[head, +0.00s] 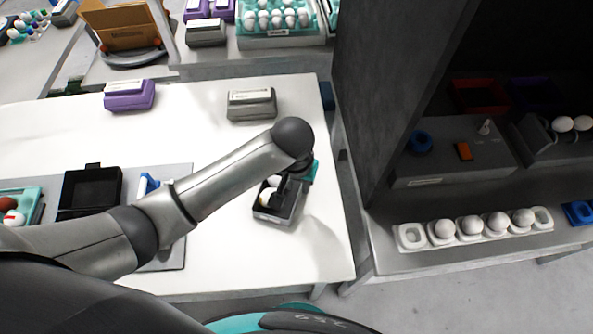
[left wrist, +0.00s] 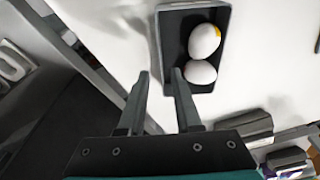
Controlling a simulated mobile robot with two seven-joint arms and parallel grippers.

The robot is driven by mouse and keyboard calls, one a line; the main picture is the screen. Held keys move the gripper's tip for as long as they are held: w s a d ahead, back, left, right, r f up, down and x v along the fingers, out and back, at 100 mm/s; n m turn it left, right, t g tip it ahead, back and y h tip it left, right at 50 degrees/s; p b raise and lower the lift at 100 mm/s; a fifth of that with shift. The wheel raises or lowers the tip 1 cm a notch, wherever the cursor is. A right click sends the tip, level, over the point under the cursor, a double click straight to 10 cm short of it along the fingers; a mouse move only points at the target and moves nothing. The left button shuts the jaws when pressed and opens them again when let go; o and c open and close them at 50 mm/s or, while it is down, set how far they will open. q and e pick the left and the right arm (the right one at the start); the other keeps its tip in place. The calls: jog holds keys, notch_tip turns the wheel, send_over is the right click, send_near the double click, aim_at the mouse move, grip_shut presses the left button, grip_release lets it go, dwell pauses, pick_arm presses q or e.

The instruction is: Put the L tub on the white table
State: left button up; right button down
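A dark grey open tub (head: 272,216) with white eggs in it is on the white table (head: 235,265), near its right edge. Its front label is too small to read, so I cannot confirm an L. In the left wrist view the tub (left wrist: 172,28) holds two eggs, one with a yellow patch. My left gripper (head: 287,186) is at the tub's far right side. In the left wrist view its fingers (left wrist: 162,74) are apart, one on each side of the tub's near wall line; contact is not clear. My right gripper is not in view.
A closed grey carton (head: 252,104) and a purple carton (head: 129,96) stand at the table's back. A black box (head: 90,190) sits on a grey mat at left. A dark cabinet (head: 380,100) and a shelf with an egg row (head: 471,228) are at right. The table's front middle is clear.

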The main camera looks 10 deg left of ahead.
pick_arm(q)
jog(key=r, duration=0.4)
jog(key=s+r+p, duration=0.1)
jog(key=shift+r, duration=0.4)
